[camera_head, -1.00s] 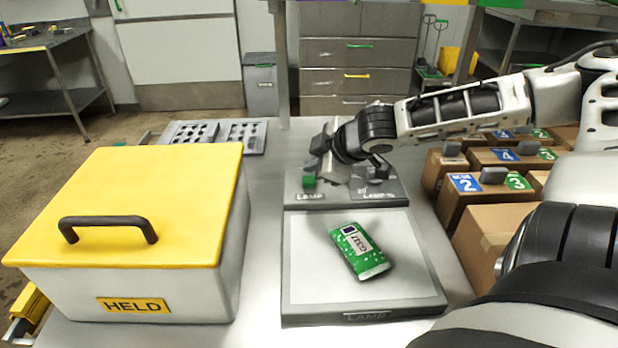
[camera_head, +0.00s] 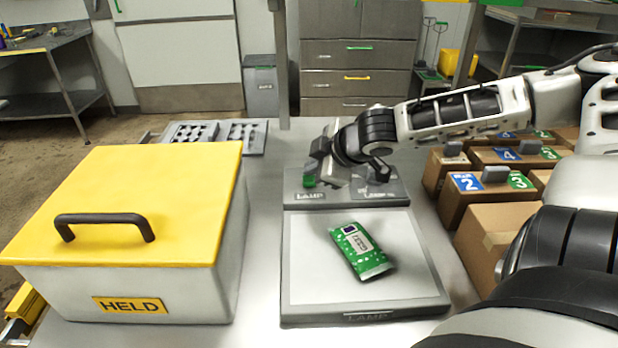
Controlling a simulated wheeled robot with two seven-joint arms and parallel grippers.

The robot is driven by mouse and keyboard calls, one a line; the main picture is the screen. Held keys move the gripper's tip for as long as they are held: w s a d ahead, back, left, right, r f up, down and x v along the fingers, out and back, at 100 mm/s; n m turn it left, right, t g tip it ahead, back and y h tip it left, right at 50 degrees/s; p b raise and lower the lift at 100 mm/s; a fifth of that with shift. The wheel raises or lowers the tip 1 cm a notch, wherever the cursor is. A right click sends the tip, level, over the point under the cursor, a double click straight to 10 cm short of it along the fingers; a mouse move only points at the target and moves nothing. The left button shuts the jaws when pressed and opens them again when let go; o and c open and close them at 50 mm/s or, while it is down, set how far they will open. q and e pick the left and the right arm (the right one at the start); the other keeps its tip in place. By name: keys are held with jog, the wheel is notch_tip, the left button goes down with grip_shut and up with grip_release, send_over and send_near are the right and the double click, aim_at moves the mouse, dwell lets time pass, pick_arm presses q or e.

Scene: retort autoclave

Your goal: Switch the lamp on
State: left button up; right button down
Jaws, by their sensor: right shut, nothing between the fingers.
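The lamp (camera_head: 300,262) is a flat, pale panel in a grey frame on the steel table, and its surface looks unlit. Behind it is a grey control strip (camera_head: 395,201) with two "LAMP" labels. A green button (camera_head: 309,181) stands at the strip's left end, partly covered by my gripper. My right gripper (camera_head: 315,168) is shut and empty, with its tips down at the green button; I cannot tell whether they touch it. A green labelled pouch (camera_head: 360,250) lies tilted on the panel. My left gripper is not in view.
A white box with a yellow lid (camera_head: 135,190), marked "HELD", fills the table's left side. Numbered cardboard boxes (camera_head: 490,205) stand to the right. A grey rack with holes (camera_head: 215,134) lies behind. A narrow strip of table is bare between box and lamp.

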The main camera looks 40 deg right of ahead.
jog(key=shift+f+b, duration=0.55)
dwell(0.4)
jog(key=shift+r, duration=0.1)
jog(key=shift+r+p, duration=0.85)
jog(key=shift+p, duration=0.05)
notch_tip(320, 180, up, 6)
jog(key=p, duration=0.5)
jog(key=shift+p, duration=0.35)
